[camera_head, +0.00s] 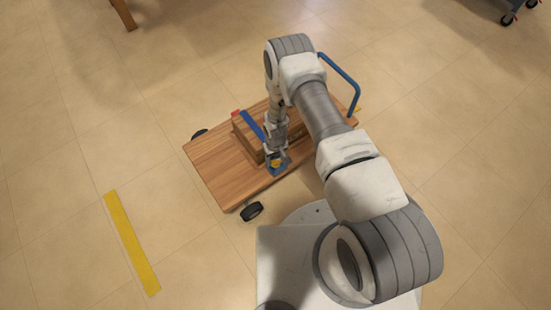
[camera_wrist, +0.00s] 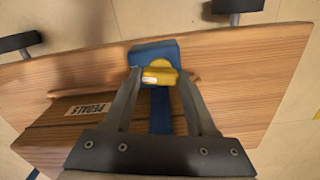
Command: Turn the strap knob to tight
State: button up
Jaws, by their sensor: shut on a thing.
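The yellow strap knob (camera_wrist: 159,76) sits on a blue ratchet block (camera_wrist: 152,51) at the edge of the wooden cart in the wrist view. In the head view the knob (camera_head: 275,162) is a small yellow spot. My gripper (camera_wrist: 158,80) has its two fingers around the knob, one on each side, and is shut on it. The gripper (camera_head: 276,157) also shows above the block in the head view. A blue strap (camera_head: 252,126) runs over a wooden box (camera_head: 246,138) on the cart. The knob's exact turn angle is hard to read.
The wooden cart (camera_head: 213,175) has black wheels (camera_head: 252,211) and a blue handle (camera_head: 345,80). A yellow strip (camera_head: 132,243) lies on the floor to the left. The surrounding tiled floor is mostly clear.

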aim_at(275, 160)
jog(key=shift+n, duration=1.2)
jog(key=o, duration=1.4)
jog(key=shift+c, duration=0.2)
notch_tip(275, 160, up, 17)
jog(key=p, duration=0.6)
jog(key=shift+r, duration=0.2)
